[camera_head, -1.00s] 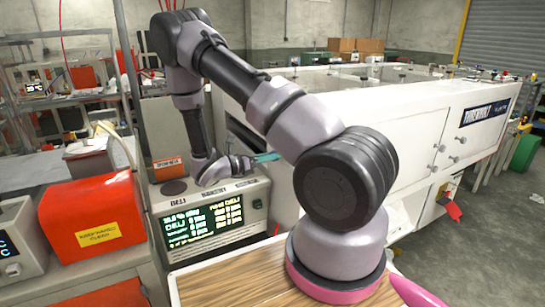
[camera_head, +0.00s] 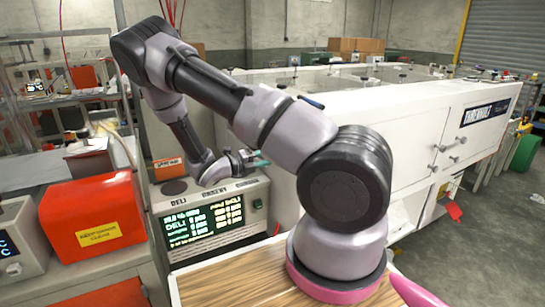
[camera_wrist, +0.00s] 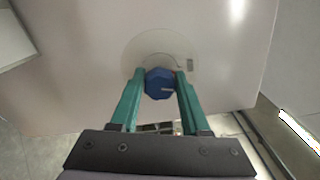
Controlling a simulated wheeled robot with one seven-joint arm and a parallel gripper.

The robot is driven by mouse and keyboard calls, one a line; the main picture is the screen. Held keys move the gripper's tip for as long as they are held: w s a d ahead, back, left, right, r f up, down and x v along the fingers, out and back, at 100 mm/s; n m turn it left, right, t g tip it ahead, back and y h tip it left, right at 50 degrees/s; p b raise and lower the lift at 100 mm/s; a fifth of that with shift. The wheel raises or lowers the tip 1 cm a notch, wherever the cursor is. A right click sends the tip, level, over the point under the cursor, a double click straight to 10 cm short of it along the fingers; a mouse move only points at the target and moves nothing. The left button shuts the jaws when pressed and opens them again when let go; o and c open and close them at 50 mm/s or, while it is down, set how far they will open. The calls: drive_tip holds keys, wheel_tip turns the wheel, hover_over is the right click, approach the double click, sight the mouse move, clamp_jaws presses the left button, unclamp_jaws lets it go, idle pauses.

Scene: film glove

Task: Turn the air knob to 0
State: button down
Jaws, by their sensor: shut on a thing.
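The air knob (camera_wrist: 159,83) is a blue faceted knob on a pale panel in the wrist view. A light pointer mark on it lies toward the right. A round pale dial plate (camera_wrist: 142,50) is behind it, with a small dark label at its right. My gripper (camera_wrist: 160,76) has its two green fingers on either side of the knob, shut on it. In the head view my gripper (camera_head: 260,160) is beside the white machine, above the display unit. The knob cannot be made out there, and any scale numbers are unreadable.
The display unit (camera_head: 214,221) with green and yellow text stands below my gripper. A red box (camera_head: 92,220) is at the left. The long white machine (camera_head: 440,118) fills the right. A wooden top (camera_head: 235,287) lies in front. Open floor is at the far right.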

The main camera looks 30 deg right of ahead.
drive_tip(key=shift+a+f+n, duration=0.1)
drive_tip(key=shift+n, duration=1.5)
drive_tip(key=shift+c, duration=1.9)
unclamp_jaws()
drive_tip(key=a, duration=1)
drive_tip(key=shift+s+a, duration=0.2)
drive_tip(key=shift+a, duration=0.2)
